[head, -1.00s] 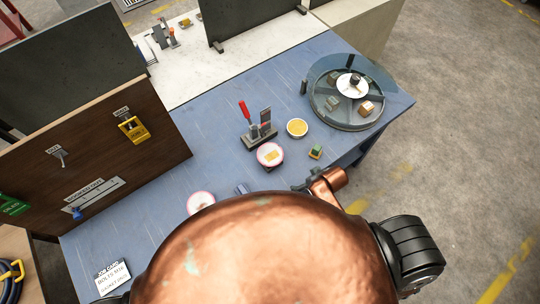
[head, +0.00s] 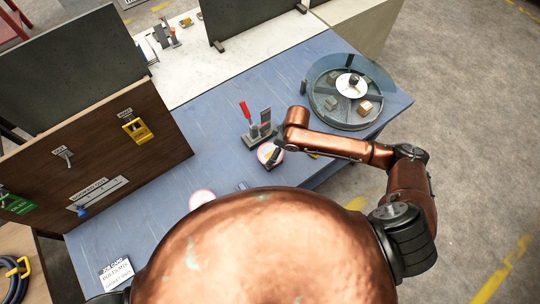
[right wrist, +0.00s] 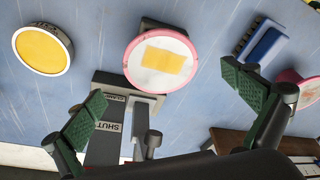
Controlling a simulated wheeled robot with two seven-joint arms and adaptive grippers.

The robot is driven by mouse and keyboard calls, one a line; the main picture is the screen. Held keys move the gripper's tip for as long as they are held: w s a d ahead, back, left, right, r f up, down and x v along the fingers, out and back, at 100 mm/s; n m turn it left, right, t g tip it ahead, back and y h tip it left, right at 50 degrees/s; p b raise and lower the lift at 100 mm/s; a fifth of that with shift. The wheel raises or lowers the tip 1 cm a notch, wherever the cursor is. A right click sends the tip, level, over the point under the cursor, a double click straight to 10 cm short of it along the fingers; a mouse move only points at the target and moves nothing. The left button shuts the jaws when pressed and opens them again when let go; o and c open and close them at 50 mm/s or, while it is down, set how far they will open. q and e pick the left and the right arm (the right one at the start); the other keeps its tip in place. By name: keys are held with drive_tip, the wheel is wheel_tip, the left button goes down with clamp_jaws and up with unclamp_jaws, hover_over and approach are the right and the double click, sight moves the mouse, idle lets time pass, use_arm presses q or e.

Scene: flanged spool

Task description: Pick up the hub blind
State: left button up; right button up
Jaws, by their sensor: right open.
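No label names the hub blind, so I cannot tell for certain which disc it is. A pink-rimmed white disc with a yellow patch (right wrist: 162,62) lies by the clamp stand in the right wrist view; in the head view this disc (head: 265,152) is partly covered by my gripper. A second pink-rimmed disc (head: 202,199) lies nearer on the blue table, cut off at the right in the wrist view. My right gripper (right wrist: 176,112) is open and empty, its green-padded fingers apart below the first disc in the picture. My left gripper is not in view.
The clamp stand (head: 260,133) with a red handle stands beside the first disc; a "SHUT" plate shows on it. A round yellow-topped dish (right wrist: 43,48) and a blue brush-like block (right wrist: 262,43) lie nearby. A round compartmented tray (head: 318,101) stands at the far right. A brown board (head: 100,165) stands left.

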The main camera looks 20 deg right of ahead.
sight(270, 153)
drive_tip(key=p+x, duration=0.1)
drive_tip(key=x, duration=0.6)
drive_tip(key=shift+w+a+f, duration=0.1)
drive_tip(key=shift+a, duration=0.15)
drive_tip(key=shift+c, duration=0.6)
drive_tip(key=c, duration=1.9)
drive_tip(key=shift+c, duration=0.5)
